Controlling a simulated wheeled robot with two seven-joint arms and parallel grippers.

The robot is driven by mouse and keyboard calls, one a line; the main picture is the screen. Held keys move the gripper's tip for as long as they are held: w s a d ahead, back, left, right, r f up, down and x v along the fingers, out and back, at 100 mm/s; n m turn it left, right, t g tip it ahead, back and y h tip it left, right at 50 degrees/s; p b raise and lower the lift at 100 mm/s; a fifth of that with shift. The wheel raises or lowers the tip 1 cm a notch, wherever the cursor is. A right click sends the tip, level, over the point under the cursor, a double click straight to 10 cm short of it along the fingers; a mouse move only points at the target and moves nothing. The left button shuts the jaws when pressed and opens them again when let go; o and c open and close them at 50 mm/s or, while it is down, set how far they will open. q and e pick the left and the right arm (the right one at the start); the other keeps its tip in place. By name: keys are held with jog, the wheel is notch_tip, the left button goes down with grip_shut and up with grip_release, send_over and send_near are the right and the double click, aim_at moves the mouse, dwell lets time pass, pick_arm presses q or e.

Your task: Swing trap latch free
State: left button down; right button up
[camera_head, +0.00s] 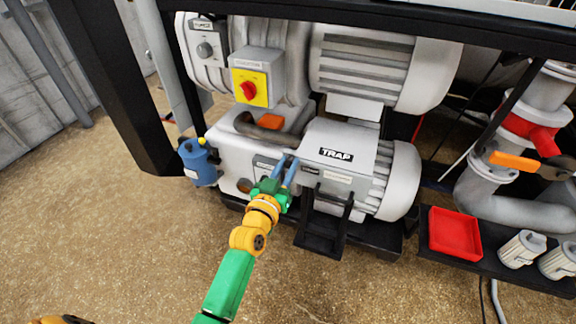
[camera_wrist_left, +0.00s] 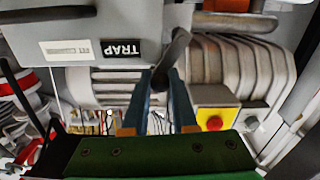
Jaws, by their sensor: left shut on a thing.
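The grey trap housing, with its black TRAP label (camera_head: 336,154), is in the middle of the head view. The label also shows in the left wrist view (camera_wrist_left: 122,49). My left gripper (camera_head: 284,171) is at the housing's front, just left of and below the label. In the left wrist view, its blue fingers (camera_wrist_left: 161,100) are shut on a dark grey lever (camera_wrist_left: 173,58), which I take for the trap latch. The lever slants between the fingertips, beside the label. In the head view the fingers mostly hide it.
A yellow switch box with a red knob (camera_head: 249,88) sits above left. A curved dark handle (camera_head: 258,128) is just above the gripper. A blue canister (camera_head: 197,162) stands left, a red tray (camera_head: 454,233) right. The floor in front is clear.

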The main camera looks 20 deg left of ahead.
pick_arm(q)
jog(key=n, duration=0.1)
jog(key=a+n+p, duration=0.1)
jog(key=shift+r+n, duration=0.3)
jog(key=shift+a+n+p, duration=0.25)
jog(key=shift+a+n, duration=0.15)
jog(key=shift+n, duration=0.5)
jog(key=shift+a+n+p, duration=0.2)
jog(key=shift+a+n, duration=0.15)
jog(key=shift+n, duration=0.55)
jog(key=c, duration=0.7)
grip_release()
jog(key=s, duration=0.7)
jog(key=shift+a+p, duration=0.2)
jog(key=shift+p, duration=0.25)
